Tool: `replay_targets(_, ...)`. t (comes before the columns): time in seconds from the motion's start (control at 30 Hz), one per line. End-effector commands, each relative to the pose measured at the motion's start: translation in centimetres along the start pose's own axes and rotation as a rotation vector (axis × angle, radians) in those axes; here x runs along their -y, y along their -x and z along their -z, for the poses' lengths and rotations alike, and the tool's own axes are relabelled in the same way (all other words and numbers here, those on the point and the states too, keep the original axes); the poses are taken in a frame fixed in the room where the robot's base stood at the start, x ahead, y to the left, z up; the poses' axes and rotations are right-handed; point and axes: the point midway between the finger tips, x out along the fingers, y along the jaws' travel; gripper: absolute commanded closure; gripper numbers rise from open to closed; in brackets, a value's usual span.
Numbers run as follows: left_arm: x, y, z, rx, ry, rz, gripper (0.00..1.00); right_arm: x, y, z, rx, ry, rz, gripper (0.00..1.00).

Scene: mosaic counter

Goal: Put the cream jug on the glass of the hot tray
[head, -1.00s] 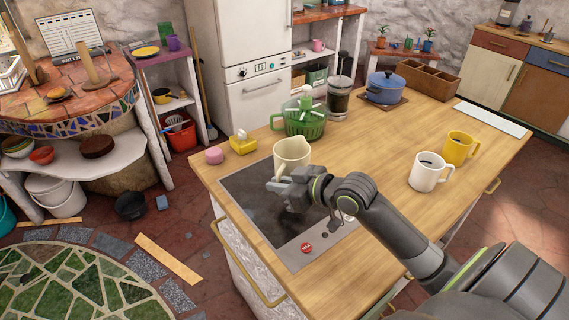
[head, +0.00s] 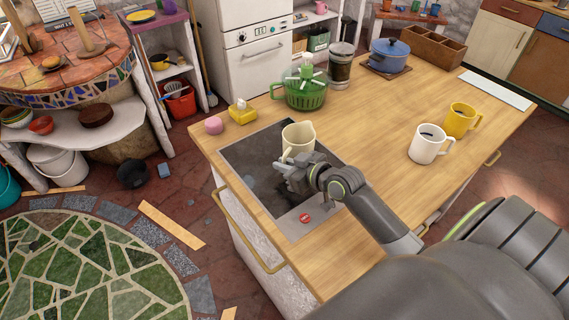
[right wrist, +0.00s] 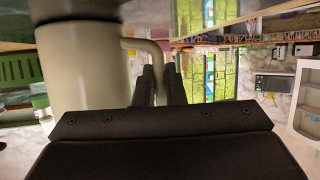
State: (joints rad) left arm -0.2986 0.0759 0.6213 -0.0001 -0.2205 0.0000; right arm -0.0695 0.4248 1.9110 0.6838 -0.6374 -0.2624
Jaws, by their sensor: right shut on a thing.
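The cream jug (head: 297,136) is upright over the back right part of the hot tray's dark glass (head: 248,170). I cannot tell whether its base touches the glass. My right gripper (head: 284,168) is in front of the jug, shut on its handle; the fingers hide part of the lower jug. In the right wrist view the jug's body (right wrist: 85,65) fills the upper left, and its handle runs down to the fingertips (right wrist: 161,82). The tray's steel strip with a red label (head: 304,217) lies nearest me. My left gripper is not in view.
Behind the tray stand a pink round item (head: 213,126), a yellow dish (head: 242,115) and a green colander (head: 305,95). A white mug (head: 425,146) and a yellow mug (head: 459,122) stand at the right. The wooden counter between is clear.

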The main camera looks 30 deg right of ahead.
Motion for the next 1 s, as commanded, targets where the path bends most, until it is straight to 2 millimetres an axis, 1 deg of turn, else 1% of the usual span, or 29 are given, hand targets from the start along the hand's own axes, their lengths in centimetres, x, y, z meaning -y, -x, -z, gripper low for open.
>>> replay_targets(0.17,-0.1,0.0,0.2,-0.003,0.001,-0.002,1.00,0.0,0.0,0.2,-0.004,0.002,0.000,1.00)
replay_targets(0.27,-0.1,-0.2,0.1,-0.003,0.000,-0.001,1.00,0.0,-0.1,-0.1,-0.003,0.002,0.000,1.00)
replay_targets(0.3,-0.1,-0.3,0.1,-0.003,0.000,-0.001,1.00,0.0,-0.1,-0.2,-0.001,0.001,0.000,0.89)
replay_targets(0.47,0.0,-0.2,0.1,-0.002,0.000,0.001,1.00,0.0,-0.1,-0.1,-0.001,0.001,0.000,0.68)
replay_targets(0.8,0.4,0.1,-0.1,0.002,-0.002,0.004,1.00,-0.1,0.2,0.1,0.000,0.002,0.000,0.68)
replay_targets(0.87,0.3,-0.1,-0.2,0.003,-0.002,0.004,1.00,-0.1,0.9,0.0,0.000,0.003,-0.001,0.68)
replay_targets(1.0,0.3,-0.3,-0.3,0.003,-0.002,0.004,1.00,0.0,3.3,-0.1,0.002,0.005,0.001,0.68)
